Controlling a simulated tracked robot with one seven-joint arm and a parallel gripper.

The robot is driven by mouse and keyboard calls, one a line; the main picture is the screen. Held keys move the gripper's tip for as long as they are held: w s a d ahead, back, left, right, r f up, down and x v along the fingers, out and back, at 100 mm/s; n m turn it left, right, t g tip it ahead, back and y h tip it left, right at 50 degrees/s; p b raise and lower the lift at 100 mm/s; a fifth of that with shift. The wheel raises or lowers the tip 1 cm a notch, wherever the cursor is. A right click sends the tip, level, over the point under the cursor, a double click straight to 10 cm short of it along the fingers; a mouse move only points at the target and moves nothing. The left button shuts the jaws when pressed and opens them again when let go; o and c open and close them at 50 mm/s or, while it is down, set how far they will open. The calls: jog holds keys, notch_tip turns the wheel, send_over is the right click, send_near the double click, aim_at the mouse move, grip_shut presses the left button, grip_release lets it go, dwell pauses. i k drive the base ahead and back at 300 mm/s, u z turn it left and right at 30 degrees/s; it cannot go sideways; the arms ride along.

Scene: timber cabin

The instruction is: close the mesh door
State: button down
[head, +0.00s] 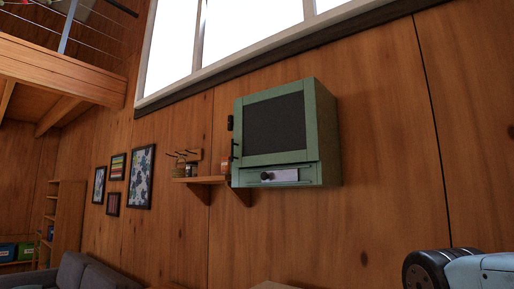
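A green wall cabinet (329,135) hangs on the timber wall right of the picture's middle. Its mesh door (273,124) has a green frame around a dark panel and covers the upper front. The door looks flush or nearly flush with the cabinet; I cannot tell whether a small gap is there. Part of my arm shows at the bottom right, well away from the cabinet. My gripper is not in view.
A small wooden shelf (203,181) with jars and a peg rack (188,156) sits just left of the cabinet. Framed pictures (140,177), a bookcase (66,222) and a grey sofa (84,272) are further left. The wall right of the cabinet is bare.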

aim_at(269, 124)
jog(key=u, duration=1)
jog(key=i, duration=0.15)
jog(key=z, duration=2.75)
jog(key=k, duration=1.1)
jog(key=u, duration=2.15)
jog(key=i, duration=0.9)
jog(key=u, duration=0.1)
